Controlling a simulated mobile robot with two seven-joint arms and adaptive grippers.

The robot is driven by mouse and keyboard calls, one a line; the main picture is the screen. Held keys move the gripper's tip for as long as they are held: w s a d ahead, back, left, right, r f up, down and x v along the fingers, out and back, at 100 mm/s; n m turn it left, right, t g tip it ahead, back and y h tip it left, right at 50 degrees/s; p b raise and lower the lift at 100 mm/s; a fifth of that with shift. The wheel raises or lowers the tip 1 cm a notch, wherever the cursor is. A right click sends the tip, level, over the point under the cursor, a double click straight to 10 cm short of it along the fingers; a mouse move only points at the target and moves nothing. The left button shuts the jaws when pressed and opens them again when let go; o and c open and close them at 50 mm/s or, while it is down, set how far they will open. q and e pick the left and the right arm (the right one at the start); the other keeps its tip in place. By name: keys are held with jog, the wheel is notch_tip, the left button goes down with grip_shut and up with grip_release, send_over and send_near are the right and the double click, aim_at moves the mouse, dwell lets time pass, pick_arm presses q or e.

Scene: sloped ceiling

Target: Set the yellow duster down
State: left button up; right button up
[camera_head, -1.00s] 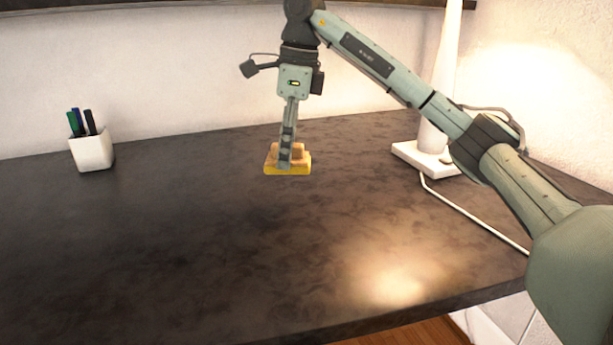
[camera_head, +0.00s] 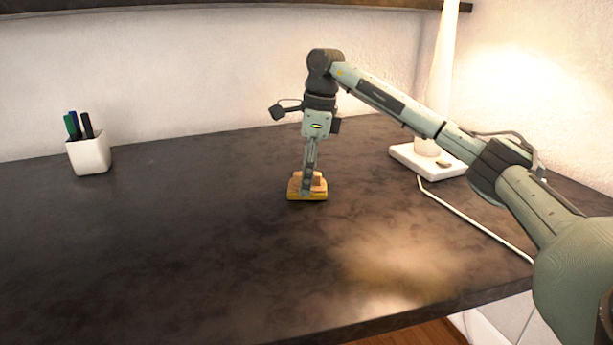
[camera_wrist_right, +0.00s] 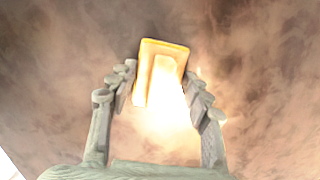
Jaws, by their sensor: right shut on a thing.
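The yellow duster (camera_head: 295,194) is a small block with a yellow base and a brownish upper part. It is at or just above the dark desktop (camera_head: 190,240), near the middle of the head view; I cannot tell whether it touches. My right gripper (camera_head: 308,187) points down and is shut on the duster's upper part. In the right wrist view the duster (camera_wrist_right: 160,50) sits between the two fingers of the right gripper (camera_wrist_right: 162,88), partly washed out by glare. My left gripper is not in view.
A white pen cup (camera_head: 89,155) with several pens stands at the back left of the desk. A white lamp (camera_head: 400,152) stands at the back right, its white cord (camera_head: 470,218) running to the right edge. The desktop around the duster is clear.

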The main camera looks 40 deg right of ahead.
aim_at(315, 173)
jog(key=shift+f, duration=0.1)
jog(key=o, duration=1.1)
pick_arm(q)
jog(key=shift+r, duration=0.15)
pick_arm(e)
jog(key=r, duration=0.7)
jog(key=d+r+p, duration=0.1)
jog(key=r, duration=0.3)
jog(key=shift+s+d, duration=0.1)
jog(key=shift+s, duration=0.3)
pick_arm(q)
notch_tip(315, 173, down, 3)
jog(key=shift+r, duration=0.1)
pick_arm(e)
jog(key=shift+s+d+r, duration=0.1)
jog(key=shift+r, duration=0.45)
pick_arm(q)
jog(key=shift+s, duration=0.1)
